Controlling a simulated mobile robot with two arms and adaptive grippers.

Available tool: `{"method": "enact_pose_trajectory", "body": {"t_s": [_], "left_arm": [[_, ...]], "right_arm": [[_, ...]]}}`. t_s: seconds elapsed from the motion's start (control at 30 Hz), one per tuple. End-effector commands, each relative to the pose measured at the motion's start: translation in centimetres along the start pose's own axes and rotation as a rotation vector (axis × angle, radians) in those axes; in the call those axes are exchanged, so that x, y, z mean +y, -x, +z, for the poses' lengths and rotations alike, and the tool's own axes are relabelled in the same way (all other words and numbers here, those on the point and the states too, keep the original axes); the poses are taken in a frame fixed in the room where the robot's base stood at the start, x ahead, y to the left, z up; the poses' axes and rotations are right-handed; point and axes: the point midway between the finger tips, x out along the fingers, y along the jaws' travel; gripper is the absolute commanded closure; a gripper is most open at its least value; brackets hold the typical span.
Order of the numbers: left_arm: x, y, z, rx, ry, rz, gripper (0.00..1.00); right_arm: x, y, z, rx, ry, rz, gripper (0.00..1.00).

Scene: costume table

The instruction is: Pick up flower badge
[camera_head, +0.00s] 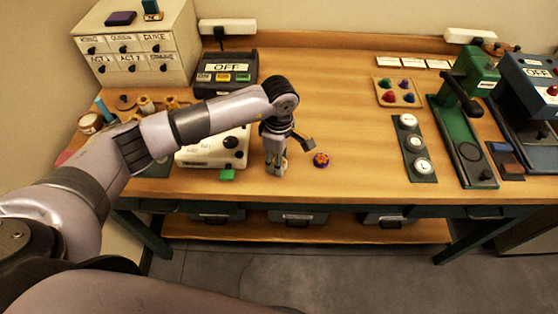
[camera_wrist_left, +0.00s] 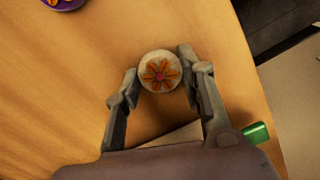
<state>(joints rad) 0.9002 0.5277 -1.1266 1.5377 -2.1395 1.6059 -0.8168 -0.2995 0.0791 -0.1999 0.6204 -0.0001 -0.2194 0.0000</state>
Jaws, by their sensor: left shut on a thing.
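A round cream badge with an orange flower (camera_wrist_left: 160,71) is between the fingers of my left gripper (camera_wrist_left: 157,84) in the left wrist view. The gripper is shut on its sides. In the head view my left gripper (camera_head: 277,170) points down at the front part of the wooden table (camera_head: 340,110); the held badge is mostly hidden there by the fingers. A second badge, purple with an orange design (camera_head: 321,160), lies on the table just right of the gripper. It also shows at the top left of the left wrist view (camera_wrist_left: 62,3). My right gripper is not in view.
A white machine with a black knob (camera_head: 231,142) and a green tab (camera_head: 227,175) stands left of the gripper. A dark strip with white discs (camera_head: 412,147), a green press (camera_head: 463,120) and a tray of coloured pieces (camera_head: 398,92) are at right. The middle is clear.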

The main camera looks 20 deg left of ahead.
Motion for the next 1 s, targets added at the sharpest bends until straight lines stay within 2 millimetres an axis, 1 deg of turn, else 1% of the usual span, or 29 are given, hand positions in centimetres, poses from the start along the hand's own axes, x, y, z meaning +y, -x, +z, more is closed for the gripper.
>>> {"method": "enact_pose_trajectory", "body": {"t_s": [0.17, 0.27, 0.37, 0.47, 0.7, 0.8, 0.9, 1.0], "left_arm": [[0.1, 0.8, 0.0, 0.000, 0.001, 0.002, 0.82], [0.1, 2.0, 0.0, 0.000, 0.000, 0.004, 0.82], [0.2, 3.8, 0.0, 0.000, -0.001, 0.006, 0.82], [0.2, 6.4, 0.0, 0.000, -0.002, 0.009, 0.82], [0.2, 13.4, 0.0, 0.001, -0.001, 0.008, 0.82], [0.1, 15.9, 0.0, 0.001, -0.001, 0.006, 0.82], [0.1, 17.7, 0.0, 0.001, -0.001, 0.003, 0.82], [0.1, 18.9, 0.0, 0.001, -0.001, 0.001, 0.82]], "right_arm": [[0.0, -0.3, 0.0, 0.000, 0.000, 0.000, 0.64], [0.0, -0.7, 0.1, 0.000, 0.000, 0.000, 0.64], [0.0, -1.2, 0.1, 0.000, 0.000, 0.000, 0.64], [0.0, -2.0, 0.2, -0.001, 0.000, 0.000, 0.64], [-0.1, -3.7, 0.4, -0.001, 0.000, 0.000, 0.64], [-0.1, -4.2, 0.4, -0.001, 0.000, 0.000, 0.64], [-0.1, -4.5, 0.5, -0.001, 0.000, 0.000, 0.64], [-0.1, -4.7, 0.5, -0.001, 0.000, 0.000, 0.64]]}}
